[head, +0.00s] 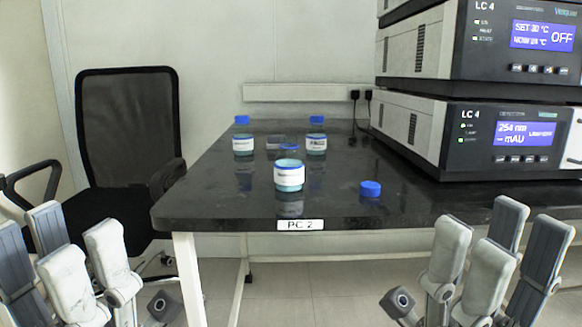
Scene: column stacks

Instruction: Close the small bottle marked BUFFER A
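A small bottle (289,175) with a white label and pale blue contents stands upright and uncapped near the front of the black bench. A blue cap (370,188) lies on the bench to its right. Similar bottles stand further back, one at back left (243,146) and one at back right (316,144). Their labels are too small to read, so I cannot tell which is BUFFER A. My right gripper (487,262) is open and empty in front of the bench at lower right. My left gripper (80,268) is open and empty at lower left, away from the bottles.
Stacked LC 4 instruments (480,137) fill the bench's right. A black chair (128,135) stands left. The bench's front edge carries a PC 2 label (300,225).

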